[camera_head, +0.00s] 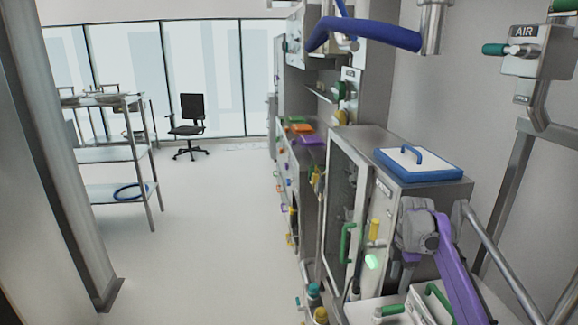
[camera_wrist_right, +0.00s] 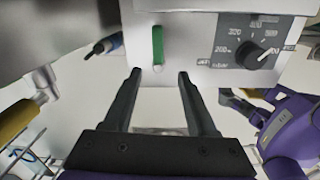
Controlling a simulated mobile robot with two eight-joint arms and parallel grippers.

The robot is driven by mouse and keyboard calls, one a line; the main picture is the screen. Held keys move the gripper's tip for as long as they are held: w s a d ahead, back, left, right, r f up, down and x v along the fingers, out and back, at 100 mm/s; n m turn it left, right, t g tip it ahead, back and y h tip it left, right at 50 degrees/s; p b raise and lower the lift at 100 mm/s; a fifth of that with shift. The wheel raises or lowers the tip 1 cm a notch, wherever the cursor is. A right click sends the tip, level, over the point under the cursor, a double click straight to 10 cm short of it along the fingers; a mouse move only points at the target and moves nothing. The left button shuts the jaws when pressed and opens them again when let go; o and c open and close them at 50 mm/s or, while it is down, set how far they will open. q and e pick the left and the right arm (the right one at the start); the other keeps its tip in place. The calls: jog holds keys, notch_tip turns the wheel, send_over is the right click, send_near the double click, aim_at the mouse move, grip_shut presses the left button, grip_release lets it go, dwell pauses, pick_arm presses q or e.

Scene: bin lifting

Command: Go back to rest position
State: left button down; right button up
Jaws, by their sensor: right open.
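My right gripper (camera_wrist_right: 159,78) is open in the right wrist view, with its two dark fingers apart and nothing between them. Past its fingertips is a light panel (camera_wrist_right: 180,75) with a green handle (camera_wrist_right: 158,45) and a black dial (camera_wrist_right: 260,52). I cannot tell whether the fingertips touch the panel. In the head view my purple right arm (camera_head: 455,270) bends up at the lower right, in front of the steel cabinet; the fingers are not clear there. My left gripper is out of view.
A steel cabinet (camera_head: 345,190) carries a blue-edged white lid (camera_head: 418,163). A pale box with green handles (camera_head: 425,300) is close below my right arm. A wire-leg shelf (camera_head: 105,154) and office chair (camera_head: 188,120) stand at the left. The floor (camera_head: 215,230) between is clear.

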jog(key=s+a+r+m+t, duration=0.1)
jog(key=s+a+r+m, duration=0.2)
jog(key=s+a+m, duration=0.3)
jog(key=s+a+f+m+t, duration=0.1)
jog(key=s+a+f+m, duration=0.2)
jog(key=s, duration=0.5)
jog(key=s+a+f+m+t, duration=0.1)
jog(key=s+a+f+m, duration=0.3)
jog(key=s, duration=0.5)
jog(key=s+a+f+m+t, duration=0.2)
jog(key=s+a+f+m, duration=0.1)
jog(key=s, duration=0.6)
jog(key=shift+a+f+m, duration=0.25)
jog(key=shift+f+m, duration=0.4)
jog(key=shift+m, duration=0.25)
